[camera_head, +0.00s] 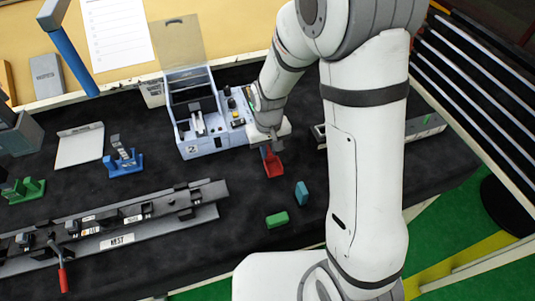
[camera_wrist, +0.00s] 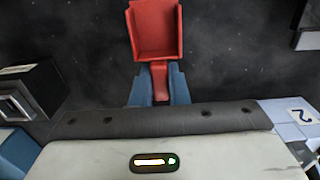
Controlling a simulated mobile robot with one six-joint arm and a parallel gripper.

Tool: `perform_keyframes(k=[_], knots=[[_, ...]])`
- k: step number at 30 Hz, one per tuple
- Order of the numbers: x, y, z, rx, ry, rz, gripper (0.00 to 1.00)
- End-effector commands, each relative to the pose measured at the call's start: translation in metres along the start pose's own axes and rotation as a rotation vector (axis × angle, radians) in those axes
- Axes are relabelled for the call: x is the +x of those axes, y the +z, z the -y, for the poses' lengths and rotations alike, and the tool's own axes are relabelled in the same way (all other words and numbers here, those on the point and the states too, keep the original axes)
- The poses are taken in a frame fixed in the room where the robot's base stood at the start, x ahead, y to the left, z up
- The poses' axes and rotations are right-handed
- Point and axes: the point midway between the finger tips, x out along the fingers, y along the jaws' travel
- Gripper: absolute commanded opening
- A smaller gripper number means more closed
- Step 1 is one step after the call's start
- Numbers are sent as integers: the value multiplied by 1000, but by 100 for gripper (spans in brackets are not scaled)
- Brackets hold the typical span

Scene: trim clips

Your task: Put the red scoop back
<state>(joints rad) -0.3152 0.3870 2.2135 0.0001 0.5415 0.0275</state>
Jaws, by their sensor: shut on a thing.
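The red scoop (camera_head: 273,165) is held in my gripper (camera_head: 269,147), just right of the blue-grey machine in the head view. In the wrist view the scoop (camera_wrist: 155,32) has its open box end pointing away from the gripper. The two blue fingers of my gripper (camera_wrist: 159,86) are shut on its short red handle. The scoop is over the black mat; I cannot tell how high it is above it. No holder for the scoop can be made out.
The blue-grey machine (camera_head: 216,144) with a raised clear lid stands close left of my gripper. A green block (camera_head: 277,220) and a teal block (camera_head: 302,193) lie on the black mat (camera_head: 250,190). A long rail fixture (camera_head: 120,239) lies front left.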

Motion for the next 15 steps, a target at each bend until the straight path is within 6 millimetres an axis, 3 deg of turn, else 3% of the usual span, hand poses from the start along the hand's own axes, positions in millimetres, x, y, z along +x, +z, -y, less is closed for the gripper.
perform_keyframes(k=[6, 15], knots=[[27, 0, -1, 3, 0, 2, 0], [30, 0, -2, 5, 0, 1, 0]])
